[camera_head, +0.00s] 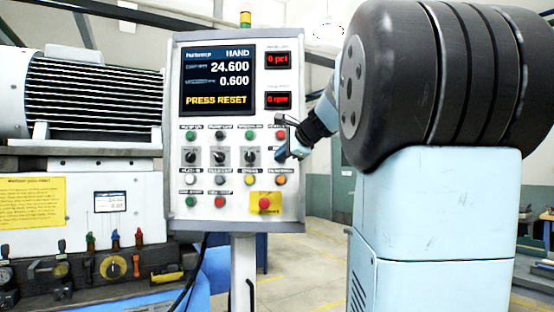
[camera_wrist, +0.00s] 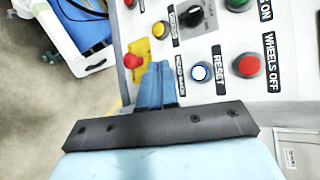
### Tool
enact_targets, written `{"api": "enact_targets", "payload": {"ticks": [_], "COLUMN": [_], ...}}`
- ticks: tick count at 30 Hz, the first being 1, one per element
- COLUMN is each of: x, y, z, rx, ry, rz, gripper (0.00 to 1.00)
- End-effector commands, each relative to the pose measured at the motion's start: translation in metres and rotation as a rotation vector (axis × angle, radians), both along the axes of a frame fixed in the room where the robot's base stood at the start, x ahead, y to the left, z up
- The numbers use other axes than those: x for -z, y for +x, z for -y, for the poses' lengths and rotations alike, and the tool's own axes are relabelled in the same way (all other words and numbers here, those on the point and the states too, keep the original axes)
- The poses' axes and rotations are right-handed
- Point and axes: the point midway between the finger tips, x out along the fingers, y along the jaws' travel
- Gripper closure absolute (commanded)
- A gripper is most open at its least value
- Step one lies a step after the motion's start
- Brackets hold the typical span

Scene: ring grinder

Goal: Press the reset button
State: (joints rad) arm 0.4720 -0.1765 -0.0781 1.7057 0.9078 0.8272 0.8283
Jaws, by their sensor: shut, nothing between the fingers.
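The reset button (camera_wrist: 200,73) is a round button with a lit white-blue face, beside a RESET label, in the wrist view. In the head view my gripper's tip hides its place on the panel. My gripper (camera_head: 284,153) is shut and empty, at the right side of the control panel (camera_head: 182,120). In the wrist view my gripper's blue fingers (camera_wrist: 156,80) point at the panel just left of the reset button, not covering it. I cannot tell whether they touch the panel. The screen (camera_head: 217,80) reads PRESS RESET.
The red WHEELS OFF button (camera_wrist: 247,66) is right of the reset button in the wrist view. A black knob (camera_wrist: 193,18) lies above it. The red emergency stop (camera_head: 264,203) sits on a yellow plate, low on the panel. The grinder (camera_head: 90,100) stands left.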

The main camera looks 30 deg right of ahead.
Motion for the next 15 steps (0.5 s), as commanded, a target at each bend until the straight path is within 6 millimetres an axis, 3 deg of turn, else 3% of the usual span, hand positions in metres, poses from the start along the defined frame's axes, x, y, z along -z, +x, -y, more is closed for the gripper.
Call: {"api": "enact_targets", "payload": {"ticks": [8,15], "x": [0.001,0.002], "y": [0.004,0.025], "z": [0.002,0.014], "rx": [-0.001,-0.002], "ry": [-0.002,-0.002], "rz": [-0.002,-0.003], "gripper": [1.00,1.00]}}
